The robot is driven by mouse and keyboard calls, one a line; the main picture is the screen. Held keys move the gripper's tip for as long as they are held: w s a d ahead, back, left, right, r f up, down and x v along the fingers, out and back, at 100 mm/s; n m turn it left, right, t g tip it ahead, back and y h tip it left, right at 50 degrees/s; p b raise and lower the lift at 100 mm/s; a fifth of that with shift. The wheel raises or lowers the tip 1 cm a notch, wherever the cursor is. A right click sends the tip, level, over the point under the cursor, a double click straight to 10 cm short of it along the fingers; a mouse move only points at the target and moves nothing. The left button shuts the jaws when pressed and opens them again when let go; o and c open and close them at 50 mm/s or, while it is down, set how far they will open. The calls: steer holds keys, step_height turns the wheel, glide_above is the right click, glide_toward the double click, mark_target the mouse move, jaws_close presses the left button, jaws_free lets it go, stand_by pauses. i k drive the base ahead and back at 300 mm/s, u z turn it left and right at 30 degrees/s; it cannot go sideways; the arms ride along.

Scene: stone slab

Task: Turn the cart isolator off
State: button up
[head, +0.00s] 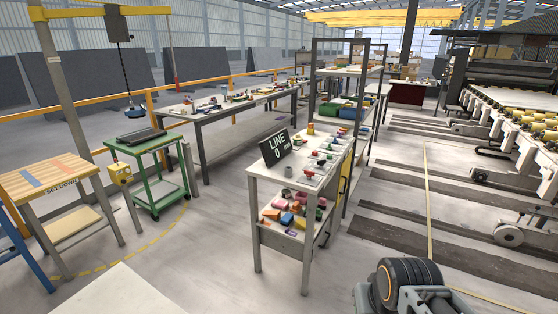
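A green cart (159,168) stands at the left, with a dark flat slab (142,136) on its top. A small yellow box (120,173) is at the cart's left side, beside a thin grey post; it looks like the isolator. Its switch is too small to read, so I cannot tell whether it is on or off. My gripper is not in view.
A wooden-topped "SET DOWN" table (47,177) is left of the cart. A white shelf table (297,182) with small parts and a "LINE 0" sign (276,147) stands in the middle. The floor (205,250) between them is clear, with a yellow dashed curve near the cart.

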mark_target(309, 173)
steer(key=u, duration=0.05)
steer(key=i, duration=0.3)
steer(key=u, duration=0.7)
steer(key=i, duration=2.1)
steer(key=z, duration=3.25)
steer(key=k, duration=0.15)
steer(key=u, duration=2)
